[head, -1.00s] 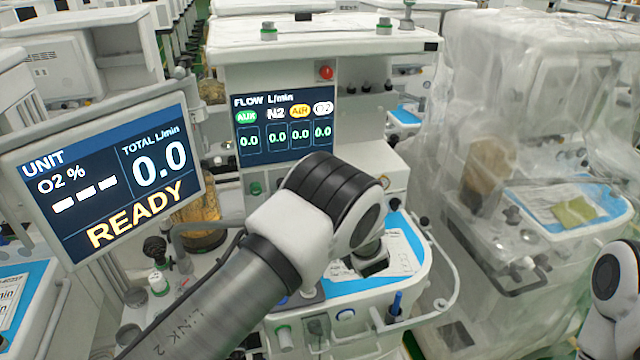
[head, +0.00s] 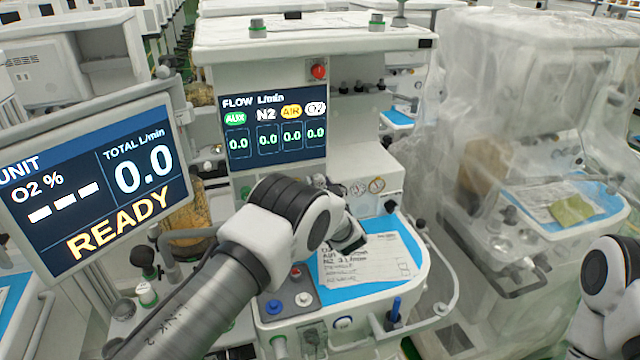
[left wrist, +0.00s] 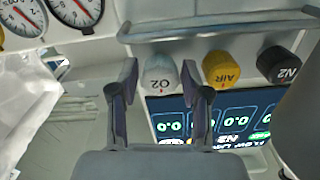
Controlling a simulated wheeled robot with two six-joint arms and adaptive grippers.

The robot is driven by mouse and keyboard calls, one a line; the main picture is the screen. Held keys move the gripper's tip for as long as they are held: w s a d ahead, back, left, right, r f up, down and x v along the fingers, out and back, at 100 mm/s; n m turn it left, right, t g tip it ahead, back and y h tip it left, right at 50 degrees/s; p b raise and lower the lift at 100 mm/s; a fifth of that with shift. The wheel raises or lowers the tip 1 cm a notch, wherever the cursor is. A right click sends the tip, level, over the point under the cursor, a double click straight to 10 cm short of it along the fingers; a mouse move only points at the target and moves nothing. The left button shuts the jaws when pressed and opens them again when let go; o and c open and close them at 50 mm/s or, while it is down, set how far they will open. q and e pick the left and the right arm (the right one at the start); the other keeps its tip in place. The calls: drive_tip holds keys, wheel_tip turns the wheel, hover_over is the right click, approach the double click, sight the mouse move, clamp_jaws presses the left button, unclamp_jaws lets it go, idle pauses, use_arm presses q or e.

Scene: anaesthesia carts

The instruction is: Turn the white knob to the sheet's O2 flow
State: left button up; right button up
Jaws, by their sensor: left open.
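The white knob (left wrist: 160,76), marked O2, is upside down in the left wrist view. My left gripper (left wrist: 159,66) is open, with one finger on each side of the knob; I cannot tell whether they touch it. In the head view my left arm hides the knob. The flow screen (head: 275,125) reads 0.0 for AUX, N2, AIR and O2. The sheet (head: 372,262) lies on the blue work surface; my left arm covers part of it, and its O2 line cannot be read. My right gripper is not in view.
A yellow AIR knob (left wrist: 221,70) and a black N2 knob (left wrist: 278,64) sit beside the white one. A metal rail (left wrist: 220,25) runs close by the knobs. The monitor (head: 95,185) reads READY and 0.0. A plastic-covered cart (head: 520,150) stands to the right.

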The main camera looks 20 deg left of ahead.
use_arm(q)
drive_tip(key=shift+s, duration=0.1)
drive_tip(key=c, duration=0.9)
drive_tip(key=n+b, duration=0.2)
drive_tip(key=b, duration=0.1)
drive_tip(key=shift+f+n, duration=0.15)
drive_tip(key=shift+n, duration=0.15)
drive_tip(key=n+b, duration=1.2)
drive_tip(key=b, duration=0.1)
drive_tip(key=shift+r+n+b, duration=0.2)
drive_tip(key=shift+n+b, duration=1.2)
drive_tip(key=shift+n, duration=0.2)
drive_tip(key=o, duration=0.9)
